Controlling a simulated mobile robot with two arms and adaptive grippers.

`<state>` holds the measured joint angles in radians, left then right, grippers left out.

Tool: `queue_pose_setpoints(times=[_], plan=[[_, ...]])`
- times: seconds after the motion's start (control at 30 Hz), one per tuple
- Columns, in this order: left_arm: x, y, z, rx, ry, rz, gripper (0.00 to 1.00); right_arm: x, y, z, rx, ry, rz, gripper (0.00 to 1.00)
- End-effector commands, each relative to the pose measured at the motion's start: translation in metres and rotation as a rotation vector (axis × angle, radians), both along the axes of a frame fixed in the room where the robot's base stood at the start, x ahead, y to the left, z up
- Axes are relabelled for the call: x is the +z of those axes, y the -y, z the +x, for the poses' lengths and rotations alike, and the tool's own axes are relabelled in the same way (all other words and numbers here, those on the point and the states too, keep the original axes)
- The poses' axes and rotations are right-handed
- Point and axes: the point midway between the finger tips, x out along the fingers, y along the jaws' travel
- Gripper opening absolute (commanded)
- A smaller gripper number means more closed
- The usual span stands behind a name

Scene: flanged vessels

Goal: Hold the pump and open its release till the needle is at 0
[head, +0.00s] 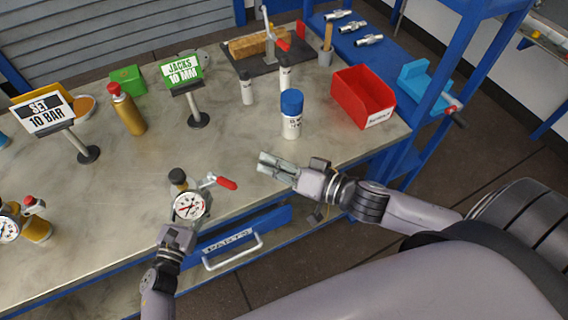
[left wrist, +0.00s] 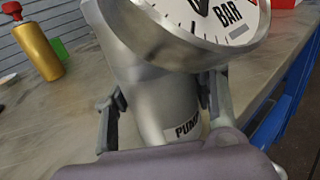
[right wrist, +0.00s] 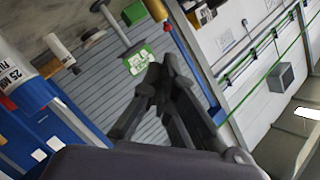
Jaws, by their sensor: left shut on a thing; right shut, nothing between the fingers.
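The pump has a metal body, a dark cap and a round gauge (head: 190,206) marked BAR. It stands near the front edge of the bench, with a red-handled lever (head: 226,183) pointing right. My left gripper (head: 176,236) is shut on the pump body (left wrist: 160,95), one finger on each side, below the gauge. The needle's reading is too small to tell in the head view, and the left wrist view cuts the gauge off. My right gripper (head: 264,164) is shut and empty above the bench, right of the lever and apart from it. I cannot make out the release.
A white bottle with a blue cap (head: 291,114) and a red bin (head: 362,97) stand behind my right gripper. Signs reading SET 10 BAR (head: 43,114) and JACKS 10 MM (head: 182,70) stand further left. A gold cylinder (head: 128,112) stands between them.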

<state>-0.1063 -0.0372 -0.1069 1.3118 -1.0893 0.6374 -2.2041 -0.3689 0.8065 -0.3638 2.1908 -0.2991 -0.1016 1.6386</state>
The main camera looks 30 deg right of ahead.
Motion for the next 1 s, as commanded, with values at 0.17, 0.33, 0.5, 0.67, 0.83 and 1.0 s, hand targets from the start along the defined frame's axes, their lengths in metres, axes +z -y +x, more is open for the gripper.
queue_pose_setpoints(times=[0.17, 0.33, 0.5, 0.67, 0.83, 1.0], plan=[[0.0, 0.0, 0.0, 0.0, 0.0, 0.0, 0.07, 0.003, 0.016, -0.015, 0.001, -0.002, -0.001, 0.0], [0.0, 0.0, 0.0, 0.0, 0.0, 0.0, 0.07, 0.004, 0.022, -0.021, 0.006, -0.003, 0.004, 0.0], [0.0, 0.0, 0.0, 0.0, 0.001, -0.001, 0.07, -0.014, 0.018, -0.015, 0.084, -0.064, 0.107, 0.0], [0.001, 0.0, 0.0, 0.0, 0.001, -0.001, 0.07, -0.035, 0.027, -0.005, 0.175, -0.172, 0.276, 0.0], [0.0, 0.0, 0.0, 0.0, 0.001, -0.001, 0.07, -0.045, 0.048, 0.005, 0.215, -0.249, 0.401, 0.0], [0.0, 0.0, 0.0, 0.0, 0.0, 0.0, 0.07, -0.046, 0.051, 0.013, 0.222, -0.271, 0.447, 0.0]])
